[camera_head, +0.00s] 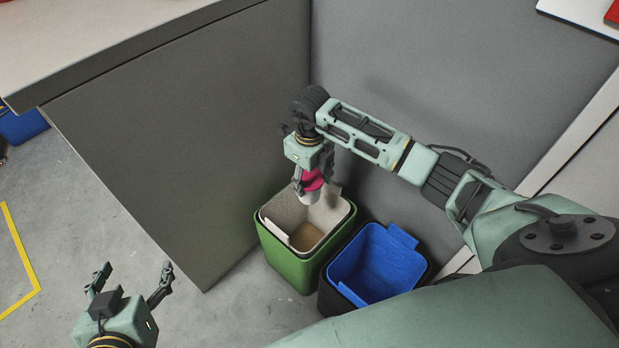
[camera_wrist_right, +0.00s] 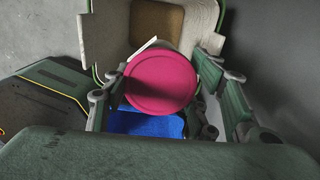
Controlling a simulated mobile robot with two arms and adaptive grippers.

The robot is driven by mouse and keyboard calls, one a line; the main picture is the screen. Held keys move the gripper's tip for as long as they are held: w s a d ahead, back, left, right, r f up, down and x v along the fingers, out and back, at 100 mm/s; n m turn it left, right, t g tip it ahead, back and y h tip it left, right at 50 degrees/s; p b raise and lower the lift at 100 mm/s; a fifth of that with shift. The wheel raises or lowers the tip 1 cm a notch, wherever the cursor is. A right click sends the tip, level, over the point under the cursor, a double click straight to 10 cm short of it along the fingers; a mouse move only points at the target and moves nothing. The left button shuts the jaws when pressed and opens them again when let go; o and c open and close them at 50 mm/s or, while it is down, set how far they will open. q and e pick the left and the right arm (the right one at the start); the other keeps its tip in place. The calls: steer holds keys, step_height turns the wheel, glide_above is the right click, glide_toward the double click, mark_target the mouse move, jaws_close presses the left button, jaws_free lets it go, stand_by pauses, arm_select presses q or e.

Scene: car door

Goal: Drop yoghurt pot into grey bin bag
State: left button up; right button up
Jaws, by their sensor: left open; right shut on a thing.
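The yoghurt pot (camera_head: 309,194) has a pink lid and a pale body. My right gripper (camera_head: 313,182) is shut on it and holds it above the grey bin bag (camera_head: 331,212), which lines the inside of a green bin. In the right wrist view the round pink lid of the yoghurt pot (camera_wrist_right: 160,82) faces the camera between the fingers of my right gripper (camera_wrist_right: 168,95). The pot's body is mostly hidden there. The bag (camera_wrist_right: 205,22) shows beyond it. My left gripper (camera_head: 133,277) is open and empty at the lower left, above the floor.
The green bin (camera_head: 286,262) stands in the corner between a dark panel (camera_head: 190,150) under a worktop and a grey wall (camera_head: 450,90). A bin with a blue liner (camera_head: 378,262) stands close on its right. Bare floor lies to the left, with a yellow line.

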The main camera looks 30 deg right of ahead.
steer(key=o, duration=1.8)
steer(key=shift+c, duration=0.2)
steer(key=shift+r, duration=0.1)
step_height(320, 180, up, 12)
